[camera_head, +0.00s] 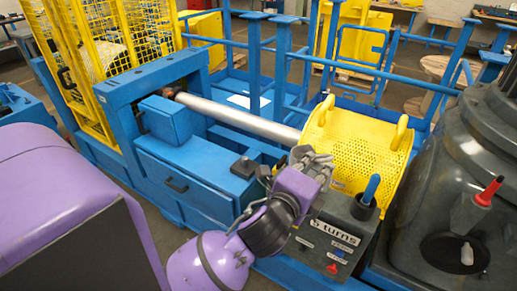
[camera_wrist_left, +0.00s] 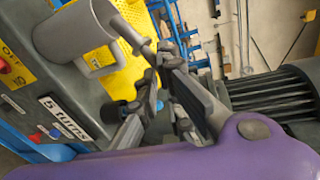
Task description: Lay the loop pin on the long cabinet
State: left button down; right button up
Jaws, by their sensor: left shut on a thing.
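My left gripper (camera_head: 312,168) is in the middle of the head view, above the control box and in front of the yellow perforated guard. In the left wrist view its fingers (camera_wrist_left: 158,66) are closed on the thin shank of a grey piece with a loop, which I take to be the loop pin (camera_wrist_left: 72,36). The pin is held clear of the box; in the head view the fingers hide most of it. The long cabinet (camera_head: 190,188) is the blue one with a dark handle, left of the gripper. My right gripper is not in view.
A small dark block (camera_head: 243,167) sits on the cabinet top's right end, and a blue box (camera_head: 165,120) stands behind. A dark cup (camera_head: 363,207) with a blue-handled tool stands on the control box (camera_head: 325,243). A grey roller (camera_head: 240,120) runs behind the cabinet.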

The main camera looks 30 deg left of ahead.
aim_at(209, 166)
jog(key=i+j+u, duration=0.2)
jog(key=j, duration=0.15)
jog(key=j+u, duration=0.15)
jog(key=j, duration=0.25)
jog(key=i+j+u, duration=0.4)
jog(key=j, duration=0.25)
jog(key=k, duration=0.1)
